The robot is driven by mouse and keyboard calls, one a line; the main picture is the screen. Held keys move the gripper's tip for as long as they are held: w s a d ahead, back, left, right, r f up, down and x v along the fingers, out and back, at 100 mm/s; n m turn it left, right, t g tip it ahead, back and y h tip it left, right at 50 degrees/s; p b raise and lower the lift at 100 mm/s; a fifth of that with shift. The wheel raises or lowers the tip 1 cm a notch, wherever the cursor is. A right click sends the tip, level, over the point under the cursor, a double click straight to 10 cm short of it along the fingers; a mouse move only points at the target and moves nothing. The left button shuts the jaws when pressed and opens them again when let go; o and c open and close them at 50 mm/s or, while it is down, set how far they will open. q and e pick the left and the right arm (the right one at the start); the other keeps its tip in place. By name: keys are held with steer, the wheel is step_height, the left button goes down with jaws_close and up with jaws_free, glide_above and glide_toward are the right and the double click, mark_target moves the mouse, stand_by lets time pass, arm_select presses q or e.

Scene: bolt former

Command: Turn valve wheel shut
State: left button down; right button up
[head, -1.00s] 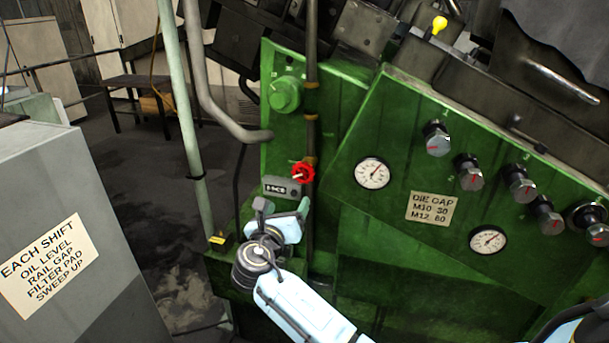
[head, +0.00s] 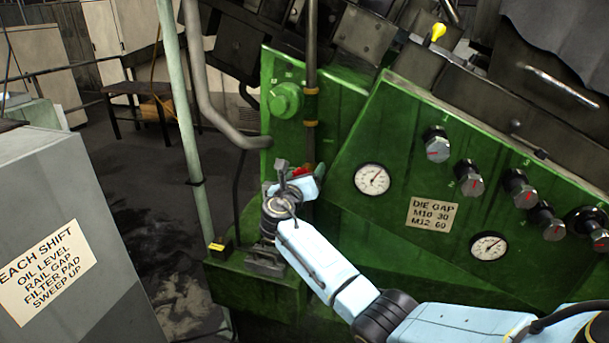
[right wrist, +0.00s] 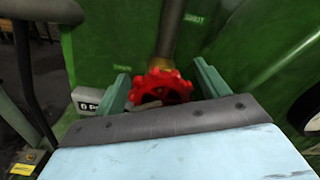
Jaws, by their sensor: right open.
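The red valve wheel (right wrist: 160,88) sits on a vertical pipe on the green machine. In the right wrist view it lies between the two green fingers of my right gripper (right wrist: 160,85), which are apart on either side of it. I cannot tell whether either finger touches the wheel. In the head view my right gripper (head: 296,180) covers most of the wheel, and only a bit of red (head: 308,168) shows. My left gripper does not show.
The pipe (head: 312,90) rises behind the wheel. A counter box (right wrist: 87,100) is close at its left. Gauges (head: 372,179) and several knobs (head: 437,146) stand out from the green panel on the right. A grey cabinet (head: 90,200) is at the left.

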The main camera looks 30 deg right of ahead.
steer(key=shift+w+d, duration=0.15)
steer(key=shift+c, duration=0.2)
steer(key=c, duration=0.9)
steer(key=shift+c, duration=0.2)
